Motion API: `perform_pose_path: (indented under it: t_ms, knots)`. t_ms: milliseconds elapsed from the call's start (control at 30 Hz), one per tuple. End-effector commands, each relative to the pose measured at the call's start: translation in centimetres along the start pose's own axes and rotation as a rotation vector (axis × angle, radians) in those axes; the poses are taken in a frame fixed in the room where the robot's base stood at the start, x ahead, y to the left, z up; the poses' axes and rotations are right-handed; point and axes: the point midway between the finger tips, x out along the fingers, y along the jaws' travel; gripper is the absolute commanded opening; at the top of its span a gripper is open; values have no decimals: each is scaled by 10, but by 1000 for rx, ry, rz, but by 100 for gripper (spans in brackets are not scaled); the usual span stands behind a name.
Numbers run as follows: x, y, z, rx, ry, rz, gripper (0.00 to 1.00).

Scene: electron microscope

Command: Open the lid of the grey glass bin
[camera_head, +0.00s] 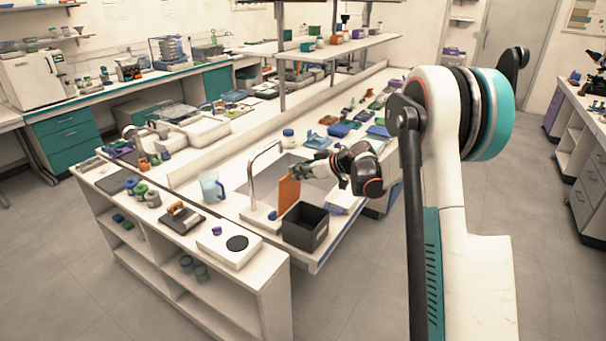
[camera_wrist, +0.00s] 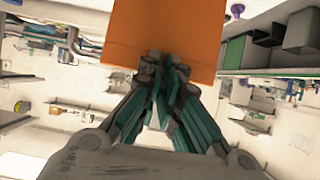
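The dark grey bin (camera_head: 305,227) stands on the bench corner beside the sink; its top looks open, with a dark inside. It probably also shows at the upper right of the wrist view (camera_wrist: 303,32). My gripper (camera_head: 303,171) is above the sink, behind the bin and higher than it. An orange flat panel (camera_head: 289,193) stands upright at the fingertips. In the wrist view the panel (camera_wrist: 168,30) fills the top centre and my fingers (camera_wrist: 166,62) close together at its edge, apparently pinching it. I cannot tell whether the panel is the bin's lid.
A curved tap (camera_head: 262,160) rises left of the panel. A blue jug (camera_head: 211,188) stands farther left. A white plate device (camera_head: 230,245) lies on the low shelf unit left of the bin. Several coloured items lie on the bench behind my gripper.

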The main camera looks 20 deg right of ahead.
Motion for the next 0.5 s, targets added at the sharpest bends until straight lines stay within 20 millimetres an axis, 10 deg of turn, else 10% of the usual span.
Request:
perform_pose_path:
  t_ms: [500]
  knots:
    - [19,-5,-2,-7,-14,-11,0]
